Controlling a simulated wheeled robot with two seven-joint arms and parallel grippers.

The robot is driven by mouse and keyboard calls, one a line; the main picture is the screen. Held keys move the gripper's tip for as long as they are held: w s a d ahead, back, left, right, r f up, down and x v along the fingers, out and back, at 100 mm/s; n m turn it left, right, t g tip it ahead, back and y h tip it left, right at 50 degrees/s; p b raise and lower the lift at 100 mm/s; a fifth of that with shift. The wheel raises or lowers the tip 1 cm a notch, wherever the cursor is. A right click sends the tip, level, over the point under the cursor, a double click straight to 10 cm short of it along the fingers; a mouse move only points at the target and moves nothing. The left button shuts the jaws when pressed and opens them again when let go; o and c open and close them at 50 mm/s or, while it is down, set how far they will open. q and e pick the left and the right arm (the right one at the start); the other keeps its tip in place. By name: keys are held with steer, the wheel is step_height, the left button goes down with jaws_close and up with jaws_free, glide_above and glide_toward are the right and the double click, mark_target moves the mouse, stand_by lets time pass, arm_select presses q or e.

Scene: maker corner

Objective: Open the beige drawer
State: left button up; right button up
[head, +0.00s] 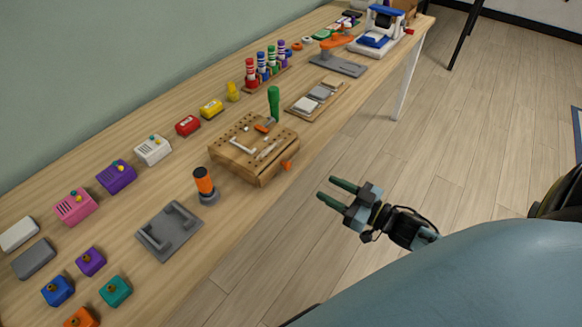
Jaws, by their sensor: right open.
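A wooden box (235,163) with a pegboard-like top stands at the table's front edge, near the middle of the head view. An orange knob (287,165) sticks out of its front right side. This looks like the beige drawer's unit, and its drawer front looks flush with the box, though it is too small to be sure. My right gripper (326,188) is open and empty, off the table's front edge. Its two dark green fingers point left toward the box, apart from the knob. My left gripper is not in view.
The wooden table (150,205) runs diagonally along a green wall.

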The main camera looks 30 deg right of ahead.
mark_target(290, 167)
steer(key=b+x, duration=0.1)
steer(key=x, duration=1)
steer(key=shift+w+f, duration=0.1)
steer(key=shift+w, duration=0.1)
steer(key=shift+w+a, duration=0.1)
steer(key=shift+w, duration=0.3)
steer(key=c, duration=0.4)
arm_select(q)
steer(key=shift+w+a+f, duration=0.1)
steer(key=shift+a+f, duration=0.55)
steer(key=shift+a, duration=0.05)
arm_select(e)
jaws_close()
